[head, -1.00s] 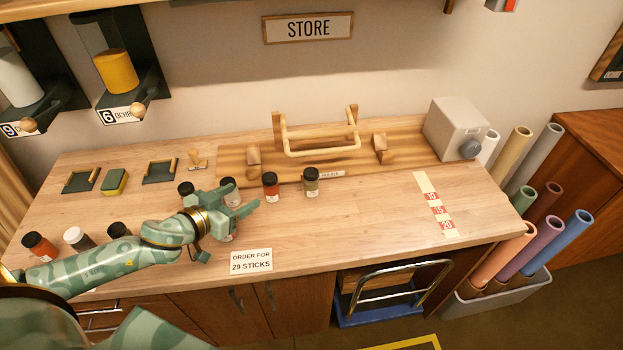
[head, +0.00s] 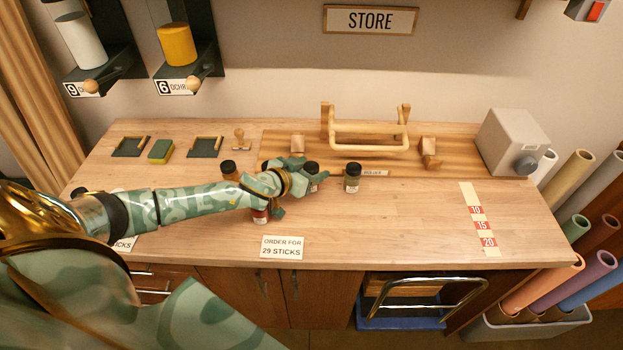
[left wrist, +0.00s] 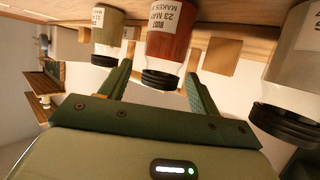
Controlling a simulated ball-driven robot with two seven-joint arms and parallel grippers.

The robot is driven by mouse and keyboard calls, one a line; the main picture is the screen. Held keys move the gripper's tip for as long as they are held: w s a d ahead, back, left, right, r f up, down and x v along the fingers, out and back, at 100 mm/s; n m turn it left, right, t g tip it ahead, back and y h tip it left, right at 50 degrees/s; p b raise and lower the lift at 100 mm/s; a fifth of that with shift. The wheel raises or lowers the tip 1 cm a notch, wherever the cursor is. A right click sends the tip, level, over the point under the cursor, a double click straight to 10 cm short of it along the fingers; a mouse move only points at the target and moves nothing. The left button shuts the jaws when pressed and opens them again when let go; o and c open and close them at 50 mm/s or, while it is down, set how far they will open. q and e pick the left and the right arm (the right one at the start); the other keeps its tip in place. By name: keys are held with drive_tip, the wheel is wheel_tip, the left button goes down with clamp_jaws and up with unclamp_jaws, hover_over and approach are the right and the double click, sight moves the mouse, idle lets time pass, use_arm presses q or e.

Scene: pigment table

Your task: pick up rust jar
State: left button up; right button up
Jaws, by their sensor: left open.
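The rust jar has a dark lid and a red-brown body with a white label. In the left wrist view the rust jar (left wrist: 171,36) appears upside down, between the two green fingers of my left gripper (left wrist: 158,85). In the head view my left gripper (head: 312,172) reaches right over the table to the back row of jars and hides most of the rust jar; its dark lid (head: 311,166) shows. The fingers are open, and I cannot tell whether they touch the jar. My right gripper is not in view.
An olive jar (head: 353,180) stands just right of the rust jar; a pale jar (left wrist: 296,55) is on its other side. A red jar (head: 261,216) stands nearer the front, below my arm. A wooden holder (head: 370,138) is behind. The table's right middle is clear.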

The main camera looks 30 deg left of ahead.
use_arm(q)
drive_tip(key=x, duration=0.2)
drive_tip(key=shift+w+f, duration=0.15)
drive_tip(key=shift+w, duration=0.2)
drive_tip(key=shift+s, duration=0.1)
drive_tip(key=c, duration=1.1)
